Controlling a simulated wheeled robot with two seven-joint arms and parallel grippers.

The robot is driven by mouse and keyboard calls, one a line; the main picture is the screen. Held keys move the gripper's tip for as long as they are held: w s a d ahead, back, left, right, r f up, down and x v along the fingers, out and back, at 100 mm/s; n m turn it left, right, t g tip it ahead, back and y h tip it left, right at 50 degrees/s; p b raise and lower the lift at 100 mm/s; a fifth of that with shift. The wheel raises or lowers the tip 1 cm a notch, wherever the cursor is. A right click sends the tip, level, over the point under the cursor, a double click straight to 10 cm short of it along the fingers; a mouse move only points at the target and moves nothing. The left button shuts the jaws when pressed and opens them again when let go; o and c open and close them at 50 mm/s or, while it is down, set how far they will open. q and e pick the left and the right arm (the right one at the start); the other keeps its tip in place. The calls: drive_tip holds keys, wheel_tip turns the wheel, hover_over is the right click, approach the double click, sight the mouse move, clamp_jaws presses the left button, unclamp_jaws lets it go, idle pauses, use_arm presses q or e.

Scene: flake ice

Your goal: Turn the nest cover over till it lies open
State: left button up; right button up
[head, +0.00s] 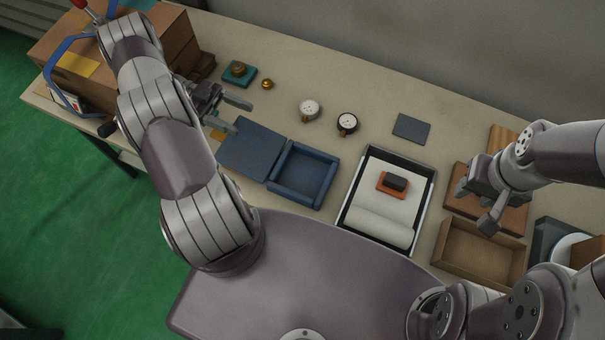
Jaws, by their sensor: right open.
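The blue nest (303,176) is an open square box with raised walls near the middle of the table. Its flat blue cover (252,148) lies beside it on the left, turned out flat along the box's left wall. My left gripper (241,117) is just above and left of the cover in the picture. Its fingers are apart with nothing between them. Whether a finger touches the cover I cannot tell. My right gripper (477,208) is far to the right, open and empty near a brown open box.
A black-framed tray (350,187) with a white roll and an orange-black block stands right of the nest. The brown box (482,252) is farther right. Two round dials (309,109) (347,122), a brass piece (267,84) and a grey pad (411,128) lie behind. Cardboard boxes (165,40) fill the left end.

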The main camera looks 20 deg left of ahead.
use_arm(q)
drive_tip(key=a+r+p, duration=0.3)
drive_tip(key=r, duration=0.5)
drive_tip(key=shift+a+r, duration=0.15)
drive_tip(key=shift+r, duration=0.05)
drive_tip(key=shift+p, duration=0.3)
idle(0.4)
wheel_tip(320, 180, up, 5)
drive_tip(key=p, duration=0.3)
